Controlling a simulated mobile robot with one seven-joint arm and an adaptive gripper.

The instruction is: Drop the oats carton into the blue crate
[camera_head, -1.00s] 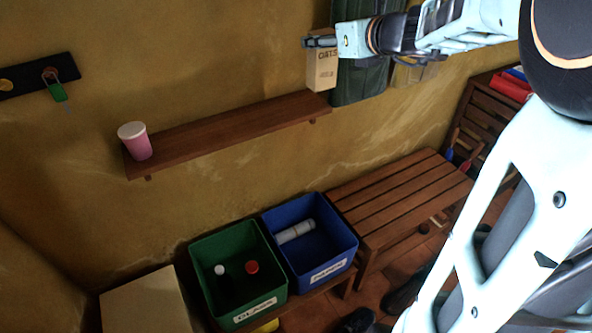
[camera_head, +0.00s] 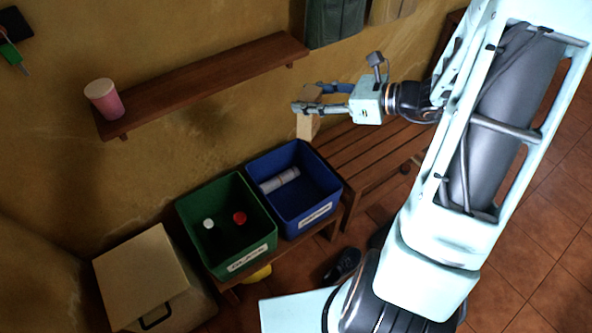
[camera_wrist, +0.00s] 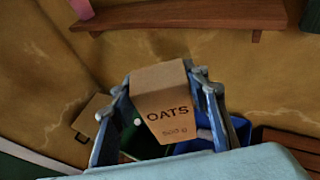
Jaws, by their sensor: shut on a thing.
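The oats carton (camera_wrist: 162,98) is a tan box marked "OATS" and sits between the two fingers in the wrist view. My gripper (camera_head: 310,98) is shut on it; in the head view the carton (camera_head: 307,124) is partly hidden behind the fingers. The gripper holds it in the air, above and beyond the right back of the blue crate in the picture. The blue crate (camera_head: 307,222) is open-topped, has a white label, and stands on a low bench with a whitish cylinder (camera_head: 280,180) inside. In the wrist view the carton hides part of the blue crate (camera_wrist: 190,146).
A green crate (camera_head: 229,250) stands left of the blue one, holding white-topped and red-topped items. A wooden shelf (camera_head: 200,82) with a pink cup (camera_head: 103,99) is on the wall. A slatted bench (camera_head: 360,160) is at right. A tan box (camera_head: 150,275) stands at lower left.

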